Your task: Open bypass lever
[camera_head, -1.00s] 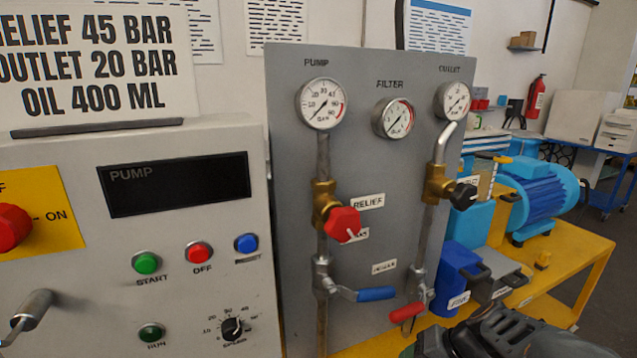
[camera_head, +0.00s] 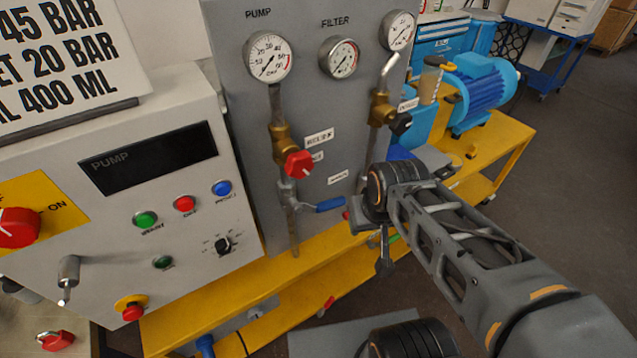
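A blue-handled lever (camera_head: 329,205) sits on the valve low on the left pipe of the grey panel (camera_head: 240,110), its handle pointing right and almost level. A small label (camera_head: 338,177) above it is too blurred to read, so I cannot tell which lever is the bypass. A red handle (camera_head: 346,215) just right of the blue lever is mostly hidden by my arm. My gripper (camera_head: 383,266) hangs downward in front of the panel, right of and below the blue lever and apart from it. Its finger opening cannot be made out.
A red relief knob (camera_head: 298,164) and a black knob (camera_head: 402,123) stick out of the pipes above. Gauges (camera_head: 268,57) line the panel top. A yellow bench (camera_head: 220,290) runs below, with a small red handle (camera_head: 328,303) at its edge. The control box (camera_head: 110,220) stands left.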

